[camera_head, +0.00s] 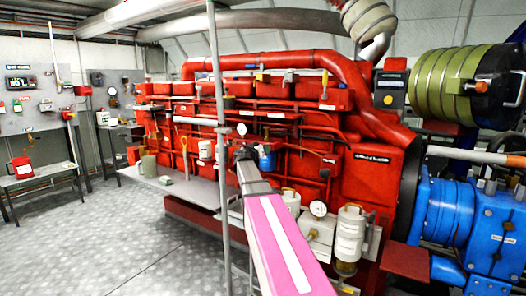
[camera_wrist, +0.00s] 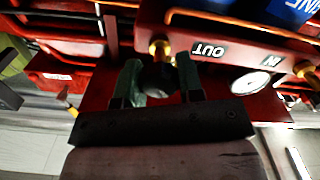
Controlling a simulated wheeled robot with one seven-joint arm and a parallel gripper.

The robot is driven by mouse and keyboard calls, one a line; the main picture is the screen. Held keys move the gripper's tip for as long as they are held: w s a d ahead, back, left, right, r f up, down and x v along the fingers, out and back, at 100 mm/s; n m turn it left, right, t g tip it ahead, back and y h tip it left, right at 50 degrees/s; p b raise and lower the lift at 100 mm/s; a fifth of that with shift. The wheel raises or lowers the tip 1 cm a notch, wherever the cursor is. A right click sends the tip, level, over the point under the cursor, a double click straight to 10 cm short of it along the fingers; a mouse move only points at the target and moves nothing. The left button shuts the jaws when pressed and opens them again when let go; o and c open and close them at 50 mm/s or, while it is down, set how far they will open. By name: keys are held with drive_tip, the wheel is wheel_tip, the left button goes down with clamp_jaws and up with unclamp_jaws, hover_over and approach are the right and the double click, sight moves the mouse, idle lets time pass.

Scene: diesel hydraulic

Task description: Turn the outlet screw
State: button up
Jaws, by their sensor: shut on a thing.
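The outlet screw (camera_wrist: 158,78) shows in the wrist view as a dark, rounded knob below a brass fitting (camera_wrist: 160,48), beside the white OUT label (camera_wrist: 208,50). My gripper (camera_wrist: 158,80) has one greenish finger on each side of the knob and is shut on it. The lower part of the knob is in shadow behind the gripper's dark body. In the head view my pink arm reaches to the red engine (camera_head: 300,100), with my gripper (camera_head: 245,153) at its far end. The screw cannot be made out there.
A round gauge (camera_wrist: 250,82) and the IN label (camera_wrist: 272,60) sit right of my gripper, with a second brass fitting (camera_wrist: 305,70) beyond. In the head view a grey vertical pole (camera_head: 219,110) stands close left of my arm. Open floor (camera_head: 90,240) lies to the left.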

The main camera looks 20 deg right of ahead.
drive_tip(key=n, duration=0.4)
drive_tip(key=shift+n, duration=0.3)
drive_tip(key=n, duration=0.3)
drive_tip(key=shift+f+n, duration=0.1)
drive_tip(key=shift+n, duration=0.3)
drive_tip(key=n, duration=0.8)
drive_tip(key=shift+f+n, duration=0.1)
drive_tip(key=shift+n, duration=0.3)
drive_tip(key=o, duration=0.9)
drive_tip(key=shift+a, duration=0.1)
